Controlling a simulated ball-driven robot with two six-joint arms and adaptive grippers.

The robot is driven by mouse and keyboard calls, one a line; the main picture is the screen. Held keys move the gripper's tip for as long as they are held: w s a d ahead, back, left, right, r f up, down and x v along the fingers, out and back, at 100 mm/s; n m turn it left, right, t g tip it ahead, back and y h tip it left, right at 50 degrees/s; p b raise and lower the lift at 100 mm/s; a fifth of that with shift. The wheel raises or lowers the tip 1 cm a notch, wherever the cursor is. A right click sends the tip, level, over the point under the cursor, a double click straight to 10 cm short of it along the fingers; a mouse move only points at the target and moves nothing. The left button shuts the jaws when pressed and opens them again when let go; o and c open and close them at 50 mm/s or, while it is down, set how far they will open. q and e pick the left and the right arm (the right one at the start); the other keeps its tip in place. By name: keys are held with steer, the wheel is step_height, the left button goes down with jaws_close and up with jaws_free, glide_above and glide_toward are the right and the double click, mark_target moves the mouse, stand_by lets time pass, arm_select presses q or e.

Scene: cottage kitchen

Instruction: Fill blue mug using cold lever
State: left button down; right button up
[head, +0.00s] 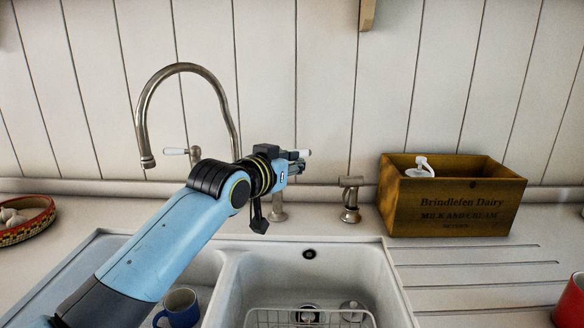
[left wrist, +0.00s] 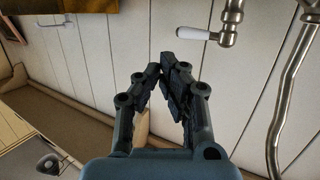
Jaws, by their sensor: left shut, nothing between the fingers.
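The blue mug (head: 180,308) sits upright in the left sink basin, partly cut off by the lower edge. The curved metal faucet (head: 190,70) rises behind the sink, its spout end over the left side. One white-tipped lever (head: 176,151) is left of its base. Another white-tipped lever (head: 304,153) shows just behind my left gripper (head: 298,165), which is shut and empty above the counter behind the sink. In the left wrist view, the fingers (left wrist: 172,65) are closed together, and a white lever handle (left wrist: 196,34) is up and to the right, apart from them. My right gripper is out of view.
A wooden Brindlefen Dairy crate (head: 455,205) stands on the counter at right. A metal side fitting (head: 350,200) is between crate and gripper. A wire rack (head: 290,317) lies in the right basin. A red mug (head: 572,302) is at far right and a patterned bowl (head: 28,225) at left.

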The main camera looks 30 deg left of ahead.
arm_select(q)
steer(key=shift+s+d+r, duration=0.1)
steer(key=shift+s+d, duration=0.1)
steer(key=shift+s, duration=0.35)
steer(key=shift+s+d+r, duration=0.1)
steer(key=shift+s+d, duration=0.1)
steer(key=shift+s, duration=0.3)
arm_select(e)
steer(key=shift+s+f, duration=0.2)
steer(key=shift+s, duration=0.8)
